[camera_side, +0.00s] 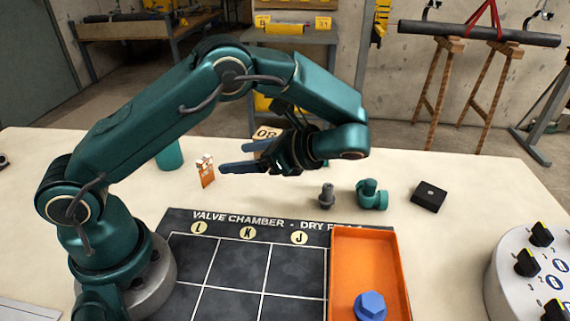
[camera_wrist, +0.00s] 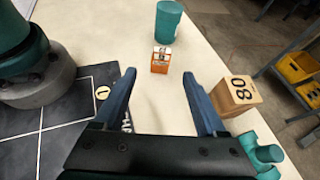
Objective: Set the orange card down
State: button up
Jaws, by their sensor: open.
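The orange card (camera_side: 207,174) stands upright on the pale tabletop, with a white patterned upper part. In the wrist view the card (camera_wrist: 160,66) is beyond my fingertips, roughly centred between them. My gripper (camera_side: 234,158) is open and empty, its fingers pointing left toward the card in the side view. It also shows open in the wrist view (camera_wrist: 159,76), with a visible gap between the fingertips and the card. Nothing hides the card.
A teal cylinder (camera_wrist: 168,22) stands behind the card. A numbered wooden block (camera_wrist: 236,96) is just right of my fingers. A grey fitting (camera_side: 327,195), teal elbow (camera_side: 372,195), black box (camera_side: 428,197), dark grid board (camera_side: 240,265) and orange tray (camera_side: 363,255) are nearby.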

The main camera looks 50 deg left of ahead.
jog(key=s+d+r+n+t+h, duration=0.7)
jog(key=s+d+n+t+h, duration=0.1)
jog(key=n, duration=0.5)
jog(key=s+t+h, duration=0.1)
jog(key=t+h, duration=0.1)
jog(key=h, duration=0.1)
jog(key=shift+s+t+h, duration=0.15)
jog(key=shift+t+h, duration=0.15)
jog(key=shift+h, duration=0.1)
